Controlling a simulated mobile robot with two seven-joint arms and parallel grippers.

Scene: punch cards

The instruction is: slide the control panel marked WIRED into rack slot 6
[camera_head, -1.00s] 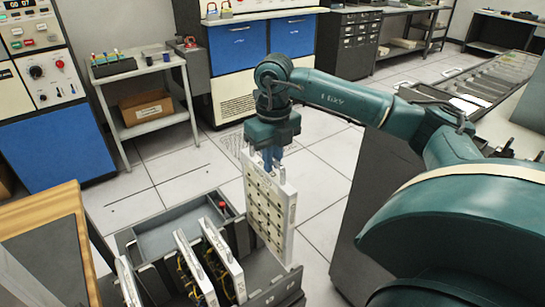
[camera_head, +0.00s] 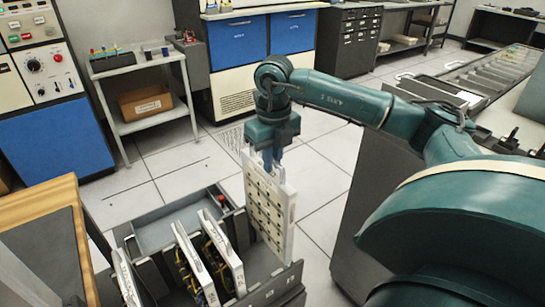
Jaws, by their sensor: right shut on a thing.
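My right gripper (camera_head: 270,158) is shut on the top edge of a white control panel (camera_head: 266,207). The panel hangs upright, with rows of dark studs on its face, and its lower end is at the right part of the grey rack (camera_head: 272,291). I cannot tell whether it is inside a slot or just above one. No WIRED marking can be read on it. Other white panels with wiring, one at the middle (camera_head: 222,250) and one beside it (camera_head: 193,262), stand in the rack, with another at the left (camera_head: 126,277). Slot numbers are not legible. My left gripper is not in view.
A grey tray section with a red knob (camera_head: 222,200) lies at the rack's back. A wooden-edged table (camera_head: 62,200) stands at the left. A dark cabinet (camera_head: 352,235) stands right of the rack. A small cart (camera_head: 150,124) with a cardboard box is behind, with open floor between.

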